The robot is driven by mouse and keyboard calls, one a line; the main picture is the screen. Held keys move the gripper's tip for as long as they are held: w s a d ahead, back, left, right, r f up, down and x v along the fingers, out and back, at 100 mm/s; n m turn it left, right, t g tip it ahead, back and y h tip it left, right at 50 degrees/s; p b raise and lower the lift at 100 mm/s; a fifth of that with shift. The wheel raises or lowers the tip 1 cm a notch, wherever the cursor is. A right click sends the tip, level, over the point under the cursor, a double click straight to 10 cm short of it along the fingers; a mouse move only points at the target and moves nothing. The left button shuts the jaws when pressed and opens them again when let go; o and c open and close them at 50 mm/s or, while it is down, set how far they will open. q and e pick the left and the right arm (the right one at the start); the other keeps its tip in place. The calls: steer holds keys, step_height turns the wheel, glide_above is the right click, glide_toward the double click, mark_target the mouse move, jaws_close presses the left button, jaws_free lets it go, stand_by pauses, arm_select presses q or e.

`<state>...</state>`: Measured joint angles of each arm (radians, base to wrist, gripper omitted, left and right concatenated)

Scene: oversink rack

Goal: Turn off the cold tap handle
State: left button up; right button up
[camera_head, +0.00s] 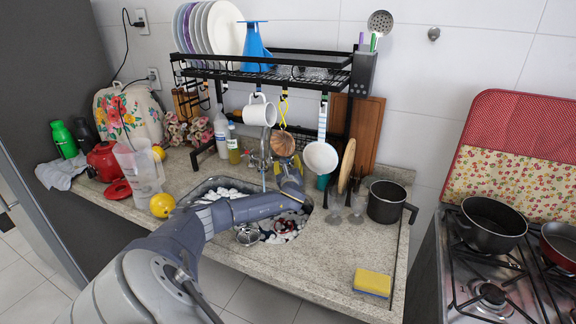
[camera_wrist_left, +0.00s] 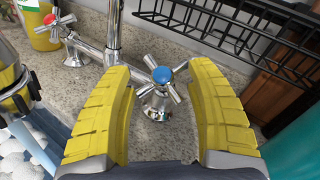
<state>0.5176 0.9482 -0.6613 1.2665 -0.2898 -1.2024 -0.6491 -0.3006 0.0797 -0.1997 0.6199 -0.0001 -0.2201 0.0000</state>
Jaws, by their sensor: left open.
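The cold tap handle (camera_wrist_left: 162,78) is a chrome cross handle with a blue cap. The fingers are apart and do not visibly touch the handle. The hot tap handle (camera_wrist_left: 50,20), with a red cap, is at the upper left of that view. The chrome spout (camera_wrist_left: 113,28) rises between the two handles. In the head view my left gripper (camera_head: 287,168) reaches over the sink to the tap and hides the cold handle. My right gripper is not in view.
A black rack (camera_head: 280,76) stands over the sink (camera_head: 215,185), with a white mug (camera_head: 259,112), a ladle and a pan (camera_head: 320,157) hanging close to my left gripper. Glasses and a dark pot (camera_head: 386,200) stand to the right. The front right counter holds a sponge (camera_head: 372,281).

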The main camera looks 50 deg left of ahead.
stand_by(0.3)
arm_select(q)
steer(key=c, duration=1)
